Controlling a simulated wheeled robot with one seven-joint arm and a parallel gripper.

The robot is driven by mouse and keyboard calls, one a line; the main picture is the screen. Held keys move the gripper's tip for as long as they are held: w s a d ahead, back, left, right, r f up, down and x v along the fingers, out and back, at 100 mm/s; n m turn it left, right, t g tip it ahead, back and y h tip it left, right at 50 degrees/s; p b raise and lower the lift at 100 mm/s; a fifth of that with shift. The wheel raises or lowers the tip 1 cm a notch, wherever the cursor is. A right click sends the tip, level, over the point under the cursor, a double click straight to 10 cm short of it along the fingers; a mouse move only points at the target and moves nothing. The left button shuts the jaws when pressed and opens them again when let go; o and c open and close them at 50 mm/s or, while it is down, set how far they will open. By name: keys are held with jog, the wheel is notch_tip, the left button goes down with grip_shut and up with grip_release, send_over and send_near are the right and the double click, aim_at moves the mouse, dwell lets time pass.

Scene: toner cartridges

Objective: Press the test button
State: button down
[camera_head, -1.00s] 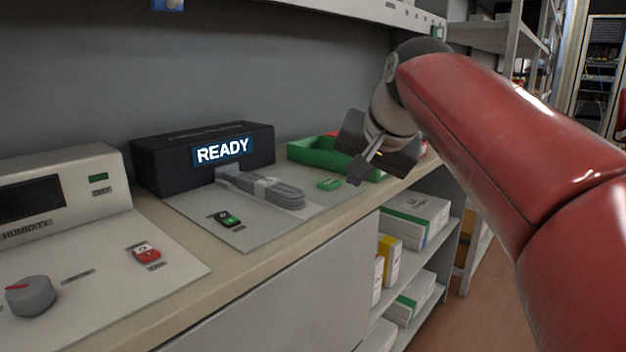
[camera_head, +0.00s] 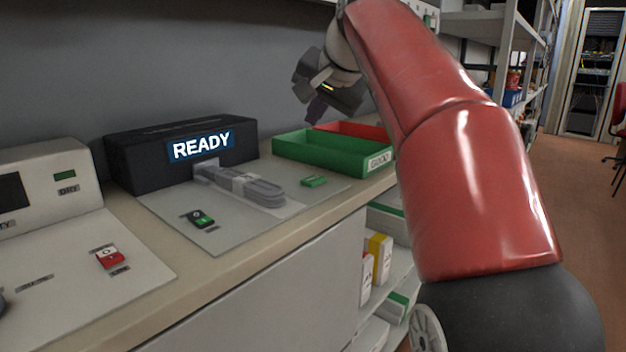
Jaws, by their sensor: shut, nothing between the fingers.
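A black tester (camera_head: 180,152) stands against the wall with its display lit and reading "READY". A grey cartridge (camera_head: 243,186) lies on the pale mat in front of it, its far end at the tester's front. A small flat green button (camera_head: 313,181) sits on the mat to the right of the cartridge; its label is too small to read. A black and green rocker switch (camera_head: 201,218) sits near the mat's front edge. My gripper (camera_head: 316,112) is shut and empty, raised above the back of the counter, up and right of the tester, apart from everything.
A green bin (camera_head: 335,152) marked "GOOD" stands right of the mat, with a red bin (camera_head: 352,130) behind it. At left are a grey humidity unit (camera_head: 45,190) and a red switch (camera_head: 110,258). A shelf overhangs the counter.

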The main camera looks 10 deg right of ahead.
jog(key=b, duration=0.7)
send_over(315, 181)
notch_tip(315, 181, down, 7)
jog(key=shift+f+b, duration=0.75)
jog(key=shift+f, duration=0.1)
jog(key=shift+f, duration=0.15)
dwell(0.8)
jog(key=shift+f, duration=0.25)
jog(key=shift+f+b, duration=0.4)
dwell(0.8)
jog(key=shift+r, duration=0.15)
jog(key=shift+r+p, duration=0.7)
jog(key=shift+p, duration=0.25)
